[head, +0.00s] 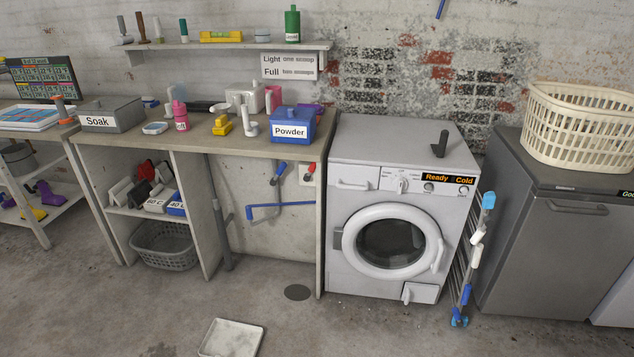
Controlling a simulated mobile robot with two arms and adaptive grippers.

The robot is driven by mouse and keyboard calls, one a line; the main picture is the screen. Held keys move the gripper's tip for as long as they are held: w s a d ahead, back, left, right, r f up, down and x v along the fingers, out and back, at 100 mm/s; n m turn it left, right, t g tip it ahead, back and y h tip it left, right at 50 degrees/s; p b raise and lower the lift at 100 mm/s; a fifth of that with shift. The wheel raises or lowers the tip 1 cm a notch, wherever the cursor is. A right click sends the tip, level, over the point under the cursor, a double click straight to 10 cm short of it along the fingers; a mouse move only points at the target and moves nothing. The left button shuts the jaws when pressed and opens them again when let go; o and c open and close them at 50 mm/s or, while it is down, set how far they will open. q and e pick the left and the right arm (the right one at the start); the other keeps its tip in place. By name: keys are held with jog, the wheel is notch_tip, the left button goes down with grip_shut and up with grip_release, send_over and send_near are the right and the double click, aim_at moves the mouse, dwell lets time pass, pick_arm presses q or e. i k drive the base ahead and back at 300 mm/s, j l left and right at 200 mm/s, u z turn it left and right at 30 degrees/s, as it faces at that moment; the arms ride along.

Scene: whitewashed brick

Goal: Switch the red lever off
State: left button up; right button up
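A small red-handled lever (312,168) sits on a pale plate on the wall below the counter, close to the counter's right end panel. Neither of my grippers is in view.
The counter (240,143) overhangs the levers and holds a blue Powder box (290,125). The washing machine (390,215) stands right of the end panel. A grey basket (163,248) is on the lower left. A white tray (231,338) lies on the otherwise mostly clear floor.

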aim_at(306, 177)
jog(key=i+l+u, duration=0.1)
jog(key=i+l, duration=0.3)
jog(key=i+z, duration=0.25)
jog(key=i, duration=0.2)
jog(key=i+z, duration=0.2)
jog(key=i, duration=0.25)
jog(key=i+j+z, duration=0.25)
jog(key=i, duration=0.2)
jog(key=i+j+z, duration=0.2)
jog(key=i, duration=0.25)
